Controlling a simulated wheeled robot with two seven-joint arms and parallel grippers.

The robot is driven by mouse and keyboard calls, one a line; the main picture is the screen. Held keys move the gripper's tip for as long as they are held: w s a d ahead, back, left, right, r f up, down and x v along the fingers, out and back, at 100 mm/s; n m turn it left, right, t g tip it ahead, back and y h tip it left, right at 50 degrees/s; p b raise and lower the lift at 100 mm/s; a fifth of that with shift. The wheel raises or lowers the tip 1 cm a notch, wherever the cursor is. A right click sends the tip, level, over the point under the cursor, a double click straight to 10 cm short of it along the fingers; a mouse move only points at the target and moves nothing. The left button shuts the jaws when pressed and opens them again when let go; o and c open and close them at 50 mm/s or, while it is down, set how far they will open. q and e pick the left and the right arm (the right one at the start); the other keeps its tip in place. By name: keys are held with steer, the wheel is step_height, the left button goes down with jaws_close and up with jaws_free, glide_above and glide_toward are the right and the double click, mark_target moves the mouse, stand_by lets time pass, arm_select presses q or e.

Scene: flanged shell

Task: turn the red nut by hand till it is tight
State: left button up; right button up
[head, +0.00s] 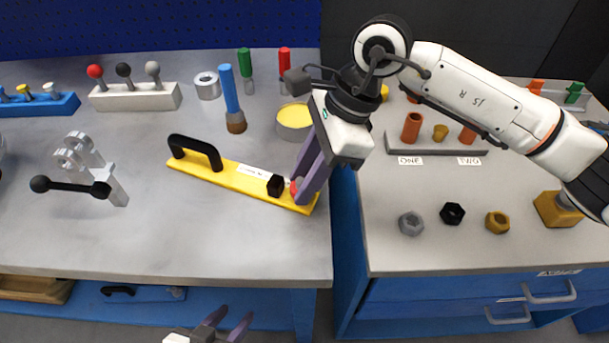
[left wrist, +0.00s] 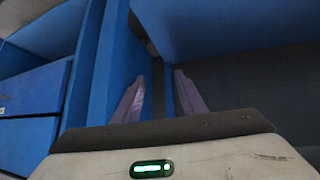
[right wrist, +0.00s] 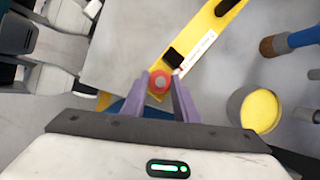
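The red nut (head: 295,187) sits near the right end of a yellow bar (head: 224,179) lying on the left bench. In the right wrist view the red nut (right wrist: 159,84) shows a grey stud end in its middle. My right gripper (head: 303,192) reaches down to it, with one purple fingertip on each side of the nut. In the right wrist view the fingertips (right wrist: 160,76) look close against the nut; I see no clear gap. My left gripper (head: 229,325) is low in front of the bench, empty, its fingers apart (left wrist: 159,76).
A black block (head: 276,185) and a black handle (head: 195,150) stand on the bar. A yellow-topped tin (head: 294,120) and a brush (head: 231,100) are behind it. A metal clevis with a black lever (head: 70,187) lies left. The bench front is clear.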

steer(key=shift+c, duration=1.3)
steer(key=shift+f+m+b, duration=0.2)
steer(key=shift+m+b, duration=0.5)
steer(key=shift+b, duration=0.25)
steer(key=shift+r+m+t+b, duration=0.15)
steer(key=shift+m+t+b, duration=0.25)
arm_select(q)
steer(key=shift+w+f, duration=0.25)
steer(key=shift+f, duration=0.45)
arm_select(e)
steer(key=shift+r, duration=0.1)
steer(key=o, duration=1.1)
steer(key=shift+c, duration=0.2)
arm_select(q)
steer(key=shift+s+d, duration=0.1)
steer(key=shift+s, duration=0.05)
steer(key=shift+f, duration=0.1)
